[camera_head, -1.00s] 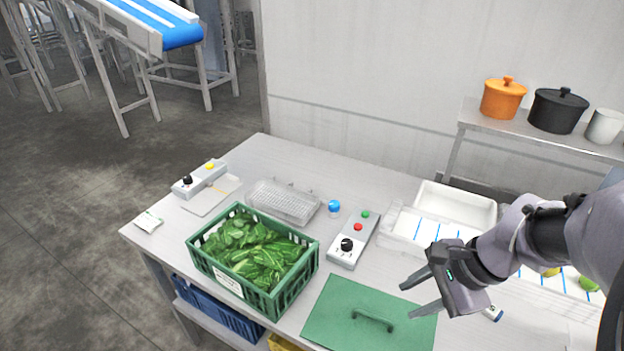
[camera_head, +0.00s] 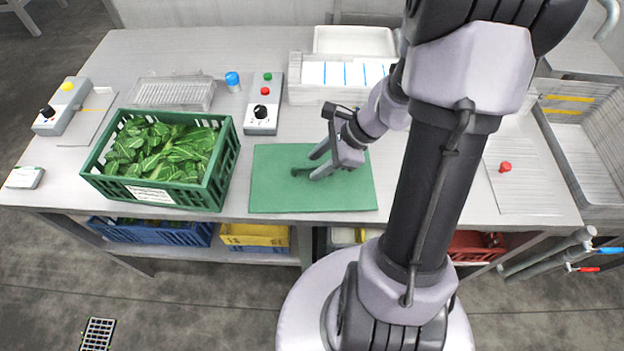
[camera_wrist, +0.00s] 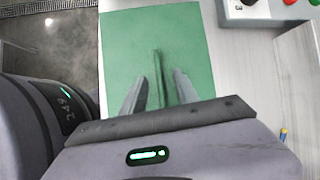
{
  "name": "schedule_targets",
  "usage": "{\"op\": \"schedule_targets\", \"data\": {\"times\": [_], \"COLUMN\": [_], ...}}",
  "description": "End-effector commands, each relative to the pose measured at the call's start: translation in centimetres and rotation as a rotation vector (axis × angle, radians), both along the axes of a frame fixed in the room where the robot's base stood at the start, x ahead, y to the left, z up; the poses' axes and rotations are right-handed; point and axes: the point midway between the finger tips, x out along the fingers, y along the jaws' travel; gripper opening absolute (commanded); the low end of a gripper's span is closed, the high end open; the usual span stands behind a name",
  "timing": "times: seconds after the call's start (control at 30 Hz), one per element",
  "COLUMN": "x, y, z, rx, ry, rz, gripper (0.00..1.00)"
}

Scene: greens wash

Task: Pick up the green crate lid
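The green crate lid (camera_head: 345,191) lies flat on the steel table, right of the green crate (camera_head: 224,165) full of leafy greens. It also shows in the wrist view (camera_wrist: 190,42), with its raised handle (camera_wrist: 157,80) between my two fingers. In the head view my gripper (camera_head: 309,165) is over the lid at the handle (camera_head: 297,172), which is partly hidden by the fingers. My gripper is open in the wrist view (camera_wrist: 155,88), with a finger on each side of the handle and gaps visible. I cannot tell how low the fingers reach.
A control box (camera_head: 265,105) with knob and buttons stands just behind the lid. A clear tray (camera_head: 175,92) and a blue-capped jar (camera_head: 233,82) are behind the crate. White bins (camera_head: 345,94) stand at the back. A sink (camera_head: 580,150) is at the right.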

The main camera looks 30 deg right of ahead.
Motion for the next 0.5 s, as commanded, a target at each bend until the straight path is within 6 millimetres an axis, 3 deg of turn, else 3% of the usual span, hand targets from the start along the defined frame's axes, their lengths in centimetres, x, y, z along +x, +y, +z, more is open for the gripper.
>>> {"op": "schedule_targets", "data": {"times": [0.07, 0.3, 0.5], "x": [0.30, 0.39, 0.39], "y": [0.37, 0.46, 0.45], "z": [-1.00, -0.85, -0.84], "rx": [0.000, -0.002, -0.002], "ry": [0.000, -0.001, -0.001], "rz": [0.001, 0.000, 0.000], "gripper": [0.36, 0.34, 0.00]}}
